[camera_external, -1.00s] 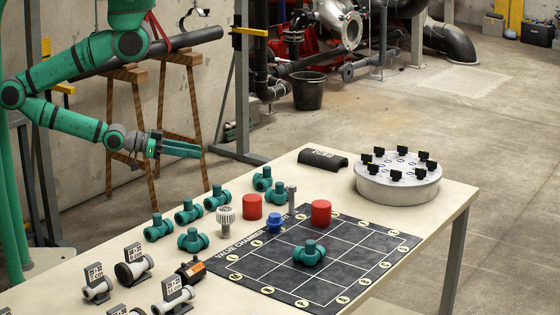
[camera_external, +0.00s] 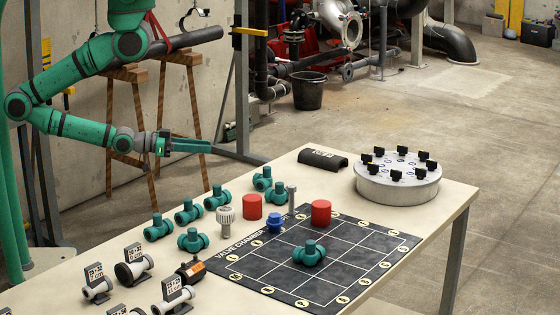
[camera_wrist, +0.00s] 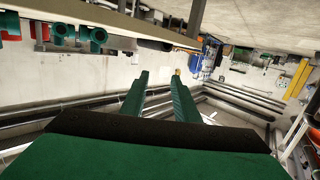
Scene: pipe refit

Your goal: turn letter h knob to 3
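A round grey disc (camera_external: 398,188) stands at the far right end of the table, with several black knobs (camera_external: 396,175) in a ring on its top. The letters on the knobs are too small to read, so I cannot tell which is letter h. My gripper (camera_external: 207,146) is in the air left of the table's back edge, well away from the disc, and points right. In the wrist view my gripper's two green fingers (camera_wrist: 158,97) are apart with nothing between them. The disc does not clearly show in the wrist view.
A black half-pipe (camera_external: 323,159) lies near the disc.

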